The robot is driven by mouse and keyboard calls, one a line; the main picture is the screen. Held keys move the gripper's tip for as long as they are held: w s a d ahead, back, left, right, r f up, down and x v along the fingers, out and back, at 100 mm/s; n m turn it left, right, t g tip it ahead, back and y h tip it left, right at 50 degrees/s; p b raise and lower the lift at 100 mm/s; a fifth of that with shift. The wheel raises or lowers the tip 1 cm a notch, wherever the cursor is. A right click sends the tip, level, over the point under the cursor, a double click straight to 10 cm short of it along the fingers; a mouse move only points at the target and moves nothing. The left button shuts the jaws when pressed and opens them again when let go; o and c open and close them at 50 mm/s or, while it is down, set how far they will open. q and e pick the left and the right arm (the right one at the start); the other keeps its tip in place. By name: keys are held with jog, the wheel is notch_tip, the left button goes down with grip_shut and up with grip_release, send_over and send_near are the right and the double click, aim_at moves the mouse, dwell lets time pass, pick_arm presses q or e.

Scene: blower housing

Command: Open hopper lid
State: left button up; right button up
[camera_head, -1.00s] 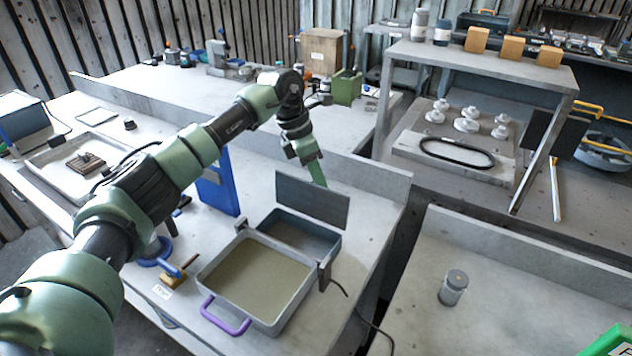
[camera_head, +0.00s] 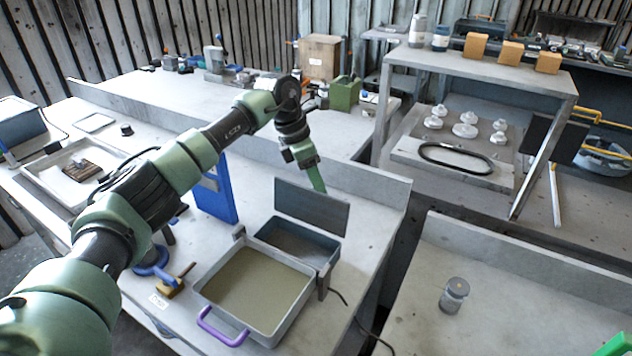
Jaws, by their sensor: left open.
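The hopper (camera_head: 232,318) is a shallow grey box on the bench with a flat tan surface inside and a purple handle (camera_head: 222,328) at its front. Behind it joins a darker open compartment (camera_head: 298,240). The lid (camera_head: 311,207), a dark grey plate, stands up steeply at the back of this compartment, so it is open. My left gripper (camera_head: 318,178) is at the lid's far upper side, with its green finger pointing down just behind the top edge. The lid hides the fingertip's lower end, and I cannot tell if it touches.
A blue upright panel (camera_head: 216,190) stands left of the hopper. A small wooden block with a blue-handled tool (camera_head: 172,286) lies at its front left. A raised bench edge (camera_head: 370,185) runs behind the lid. A grey jar (camera_head: 454,296) stands on the right bench, otherwise mostly clear.

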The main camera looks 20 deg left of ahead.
pick_arm(q)
jog(key=shift+s+f, duration=0.3)
jog(key=shift+f, duration=0.45)
jog(key=w+b+v, duration=0.1)
jog(key=v, duration=0.8)
jog(key=shift+d, duration=0.2)
jog(key=shift+s+r, duration=0.15)
jog(key=shift+r, duration=0.1)
